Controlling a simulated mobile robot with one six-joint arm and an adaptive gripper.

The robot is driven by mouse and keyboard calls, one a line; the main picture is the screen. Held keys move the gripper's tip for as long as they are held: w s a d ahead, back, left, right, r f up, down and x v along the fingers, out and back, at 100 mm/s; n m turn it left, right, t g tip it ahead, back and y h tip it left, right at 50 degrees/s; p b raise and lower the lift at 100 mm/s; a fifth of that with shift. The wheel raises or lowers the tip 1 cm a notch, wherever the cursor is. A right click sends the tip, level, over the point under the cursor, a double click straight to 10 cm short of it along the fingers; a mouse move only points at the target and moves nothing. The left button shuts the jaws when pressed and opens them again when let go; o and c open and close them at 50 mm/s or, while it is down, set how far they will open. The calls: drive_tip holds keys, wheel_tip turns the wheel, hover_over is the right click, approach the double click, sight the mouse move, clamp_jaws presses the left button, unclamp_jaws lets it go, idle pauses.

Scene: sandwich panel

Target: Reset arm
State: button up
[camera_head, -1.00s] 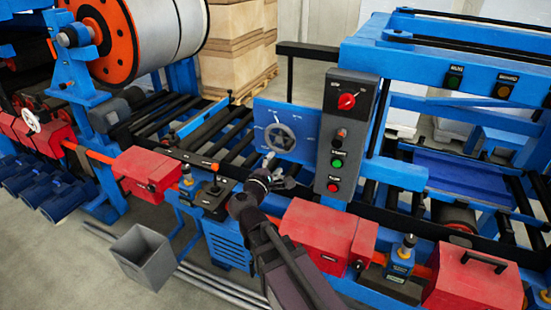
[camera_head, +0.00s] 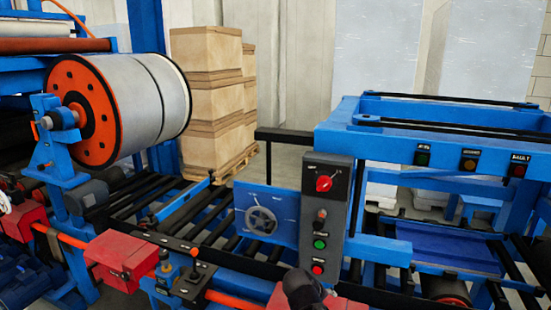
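A dark rounded part of my arm (camera_head: 305,290) shows at the bottom edge, just below the grey control panel and in front of a red housing. My gripper's fingers cannot be made out in this view. The grey control panel (camera_head: 337,215) stands upright, with a red rotary knob (camera_head: 324,184) at the top. A green button (camera_head: 320,244) and a red button (camera_head: 317,268) sit lower on it. A grey handwheel (camera_head: 261,220) is on the blue plate to its left.
A large grey roll (camera_head: 150,105) with orange end discs stands at left over black rollers. Stacked cardboard boxes (camera_head: 212,95) are behind. A blue frame (camera_head: 420,145) fills the right. A red box (camera_head: 122,255) and small joystick panel (camera_head: 192,280) are at lower left.

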drive_tip(key=s+d+f+m+g+y, duration=0.2)
drive_tip(key=s+f+m+g+y, duration=0.2)
drive_tip(key=s+m+y, duration=0.1)
drive_tip(key=s+y, duration=0.1)
drive_tip(key=s, duration=0.1)
drive_tip(key=shift+s+d+m+g, duration=0.2)
drive_tip(key=shift+s+m+g, duration=0.1)
drive_tip(key=shift+s, duration=0.05)
drive_tip(key=shift+c, duration=0.2)
idle(1.6)
